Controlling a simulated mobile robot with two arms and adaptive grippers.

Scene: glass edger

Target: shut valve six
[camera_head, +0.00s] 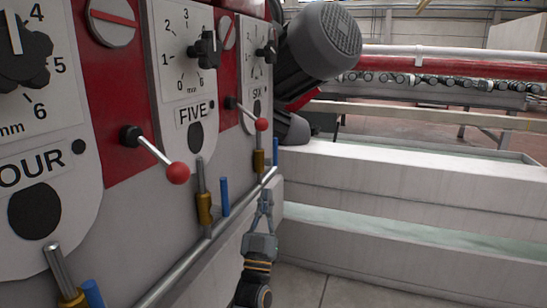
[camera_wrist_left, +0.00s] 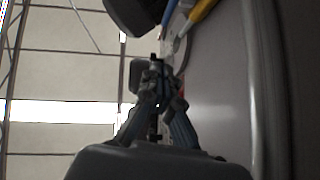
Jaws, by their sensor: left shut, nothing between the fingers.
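The panel plate marked SIX (camera_head: 256,93) is at the far end of the machine front in the head view. Below it are a brass valve body (camera_head: 259,161) on a steel pipe and a blue lever (camera_head: 275,151) beside it. My left gripper (camera_head: 268,176) is shut and empty, pointing up just below the blue lever, by the long rail. I cannot tell whether it touches the lever. In the left wrist view its fingers (camera_wrist_left: 157,72) are together, with a blue piece (camera_wrist_left: 169,12) and a yellow piece (camera_wrist_left: 201,11) beyond them. My right gripper is not in view.
Plates FIVE (camera_head: 190,113) and FOUR (camera_head: 32,164) carry dials, with similar valves and blue levers below. Red-ball levers (camera_head: 178,173) stick out from the panel. A steel rail (camera_head: 190,262) runs along the front. A grey motor (camera_head: 322,47) and white troughs (camera_head: 400,185) stand beyond.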

